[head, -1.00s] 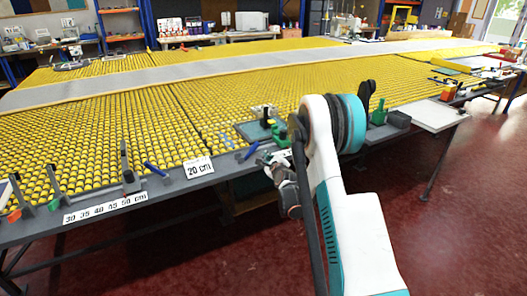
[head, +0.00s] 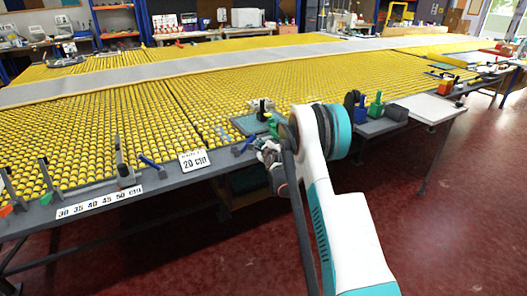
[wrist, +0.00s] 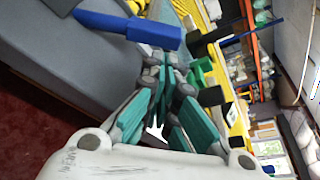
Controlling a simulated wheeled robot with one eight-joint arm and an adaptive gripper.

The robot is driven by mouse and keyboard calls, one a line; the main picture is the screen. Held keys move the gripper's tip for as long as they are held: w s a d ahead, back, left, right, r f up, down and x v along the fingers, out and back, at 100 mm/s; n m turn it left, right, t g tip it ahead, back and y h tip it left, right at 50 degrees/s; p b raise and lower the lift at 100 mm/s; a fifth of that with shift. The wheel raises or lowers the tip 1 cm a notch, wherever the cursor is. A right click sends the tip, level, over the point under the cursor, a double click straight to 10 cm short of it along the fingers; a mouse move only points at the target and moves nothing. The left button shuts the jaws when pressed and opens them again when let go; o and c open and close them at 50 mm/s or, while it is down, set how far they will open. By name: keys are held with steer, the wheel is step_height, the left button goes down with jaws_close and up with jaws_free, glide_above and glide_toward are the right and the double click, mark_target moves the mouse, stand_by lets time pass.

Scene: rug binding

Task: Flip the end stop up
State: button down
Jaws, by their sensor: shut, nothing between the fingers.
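A blue lever (head: 243,146) lies low on the grey table edge beside the "20 cm" label (head: 193,160); I take it for the end stop's handle, though I cannot be sure. In the wrist view a blue bar (wrist: 128,28) crosses the upper left above a grey surface. My gripper (head: 268,153) is at the table edge just right of the blue lever, partly hidden behind my arm. In the wrist view its fingers (wrist: 166,62) are together and empty, just below the bar's right end. I cannot tell whether they touch it.
An upright grey plate (head: 121,160) with another blue lever (head: 152,163) stands left, near the "30 35 40 45 50 cm" label (head: 98,202). Green clamps (head: 375,104) and a dark block (head: 396,112) sit right. Yellow rollers fill the table; red floor in front is clear.

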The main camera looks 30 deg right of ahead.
steer(key=shift+x, duration=1)
steer(key=shift+r, duration=0.15)
